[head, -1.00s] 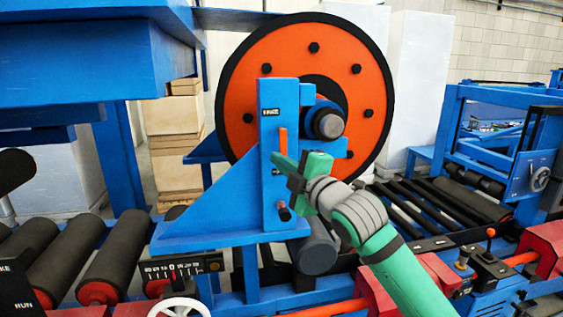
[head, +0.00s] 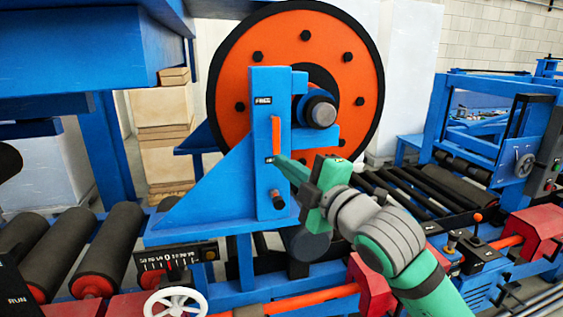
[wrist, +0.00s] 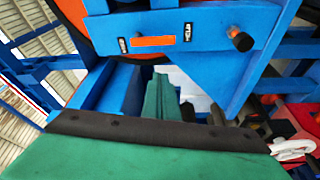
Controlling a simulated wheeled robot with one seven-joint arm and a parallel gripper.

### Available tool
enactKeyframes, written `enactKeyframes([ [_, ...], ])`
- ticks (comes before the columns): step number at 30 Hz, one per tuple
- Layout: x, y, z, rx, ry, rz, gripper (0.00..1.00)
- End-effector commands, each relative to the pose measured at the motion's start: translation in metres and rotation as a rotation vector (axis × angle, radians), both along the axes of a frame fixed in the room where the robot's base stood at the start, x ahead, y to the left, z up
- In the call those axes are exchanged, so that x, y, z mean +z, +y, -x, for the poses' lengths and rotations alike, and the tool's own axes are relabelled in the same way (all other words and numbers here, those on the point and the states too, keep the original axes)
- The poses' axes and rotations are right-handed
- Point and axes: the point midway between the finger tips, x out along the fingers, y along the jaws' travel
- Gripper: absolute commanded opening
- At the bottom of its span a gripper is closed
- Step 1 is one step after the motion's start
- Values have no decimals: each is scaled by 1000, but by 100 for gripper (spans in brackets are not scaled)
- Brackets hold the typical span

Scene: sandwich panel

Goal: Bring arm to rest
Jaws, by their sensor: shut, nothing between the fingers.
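My green gripper (head: 282,164) is in front of the blue upright plate (head: 262,93) beside the large orange disc (head: 240,70). Its fingers are together with nothing visible between them. In the head view the fingertips overlap the plate just below the upright orange handle (head: 276,135) and above the black knob (head: 278,200). I cannot tell from this view how far they are from the plate. In the wrist view the shut fingers (wrist: 163,98) point towards the blue structure, with the orange handle (wrist: 153,41) and black knob (wrist: 242,41) beyond them.
A white handwheel (head: 175,302) and a scale panel (head: 167,258) stand at the lower left, near dark rollers (head: 108,245). A blue frame (head: 480,85) stands at the far right.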

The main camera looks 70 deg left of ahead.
Motion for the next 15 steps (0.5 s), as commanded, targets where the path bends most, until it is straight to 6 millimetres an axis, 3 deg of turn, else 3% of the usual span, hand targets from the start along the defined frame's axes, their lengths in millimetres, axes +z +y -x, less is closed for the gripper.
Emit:
enactKeyframes([
  [4,0,3,7,13,0,0,0],
  [15,0,0,0,1,0,1,0],
])
